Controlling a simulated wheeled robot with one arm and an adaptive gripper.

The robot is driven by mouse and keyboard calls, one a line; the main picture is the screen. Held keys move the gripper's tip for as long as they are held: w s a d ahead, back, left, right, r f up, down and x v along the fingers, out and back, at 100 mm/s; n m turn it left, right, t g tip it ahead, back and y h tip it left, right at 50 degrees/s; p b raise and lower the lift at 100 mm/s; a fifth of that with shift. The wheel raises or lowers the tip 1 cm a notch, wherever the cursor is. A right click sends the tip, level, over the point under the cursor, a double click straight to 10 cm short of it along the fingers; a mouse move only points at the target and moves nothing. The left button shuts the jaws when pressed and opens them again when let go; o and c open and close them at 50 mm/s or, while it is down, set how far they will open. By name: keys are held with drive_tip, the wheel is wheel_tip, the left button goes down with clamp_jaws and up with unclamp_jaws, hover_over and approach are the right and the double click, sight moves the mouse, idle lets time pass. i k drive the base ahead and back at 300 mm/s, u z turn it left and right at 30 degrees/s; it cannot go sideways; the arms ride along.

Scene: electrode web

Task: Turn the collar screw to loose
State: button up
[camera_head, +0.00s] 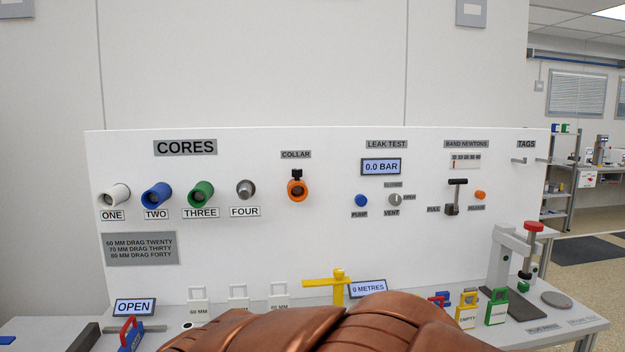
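The collar (298,191) is an orange ring mounted on the white panel under the COLLAR label (295,155). A small black screw (297,174) stands on top of the collar. The screw is too small here to tell whether it is tight or loose. Copper-coloured parts of my arm fill the bottom middle of the head view. My gripper's fingers do not show in this view, and nothing of mine touches the collar or its screw.
White, blue (157,194) and green (201,194) cores and a bare spindle (245,189) stick out left of the collar. A lever (456,196) and pump button (361,200) are on the right. A yellow post (339,287) stands below. The panel around the collar is clear.

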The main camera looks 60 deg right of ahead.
sight(297, 173)
drive_tip(key=u, duration=0.05)
drive_tip(key=i, duration=0.95)
drive_tip(key=z, duration=0.55)
